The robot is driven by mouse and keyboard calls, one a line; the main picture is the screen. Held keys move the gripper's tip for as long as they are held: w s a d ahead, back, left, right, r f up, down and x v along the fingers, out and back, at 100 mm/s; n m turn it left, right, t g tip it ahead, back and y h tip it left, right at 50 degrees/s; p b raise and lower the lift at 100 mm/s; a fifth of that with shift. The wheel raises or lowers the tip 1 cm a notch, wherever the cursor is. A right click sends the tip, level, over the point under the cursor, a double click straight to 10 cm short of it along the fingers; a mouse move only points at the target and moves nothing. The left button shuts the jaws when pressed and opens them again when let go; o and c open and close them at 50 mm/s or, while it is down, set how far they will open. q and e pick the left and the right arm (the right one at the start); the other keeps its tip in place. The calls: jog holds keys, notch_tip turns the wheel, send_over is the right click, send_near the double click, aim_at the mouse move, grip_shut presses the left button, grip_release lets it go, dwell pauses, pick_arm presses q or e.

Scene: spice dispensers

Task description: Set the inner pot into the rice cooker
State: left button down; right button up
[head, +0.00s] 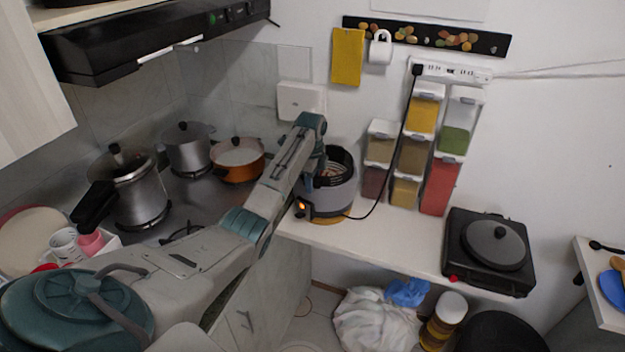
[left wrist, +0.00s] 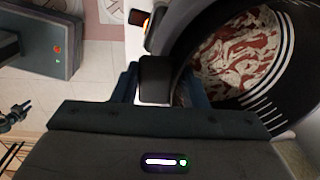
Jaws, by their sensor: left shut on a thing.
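The rice cooker (head: 332,203) is a grey round body with a lit orange lamp, standing on the white counter at the wall. The black inner pot (head: 345,158) shows at its top, its wall rising above the grey body. In the left wrist view the pot (left wrist: 289,75) has white level lines inside and a mottled red and white content. My left gripper (left wrist: 158,84) is shut on a dark block at the pot's near side, seemingly its handle. The left arm hides part of the cooker in the head view. I cannot tell how deep the pot sits. My right gripper is out of view.
Spice dispensers (head: 412,150) hang on the wall right of the cooker, with a black cord (head: 401,128) running down past them. A black hotplate (head: 489,252) stands at the right. Pots and an orange pan (head: 237,171) stand on the stove at left. Counter between cooker and hotplate is clear.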

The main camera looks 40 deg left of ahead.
pick_arm(q)
jog(key=shift+f, duration=0.4)
dwell(0.5)
jog(key=c, duration=0.8)
grip_release()
jog(key=shift+o, duration=0.2)
jog(key=shift+s+d+f, duration=0.1)
jog(key=shift+s, duration=0.05)
notch_tip(320, 180, up, 8)
jog(key=b, duration=0.4)
jog(key=shift+s, duration=0.1)
jog(key=shift+r+p, duration=0.6)
jog(key=shift+r, duration=0.3)
jog(key=shift+s+r, duration=0.1)
jog(key=shift+r, duration=0.6)
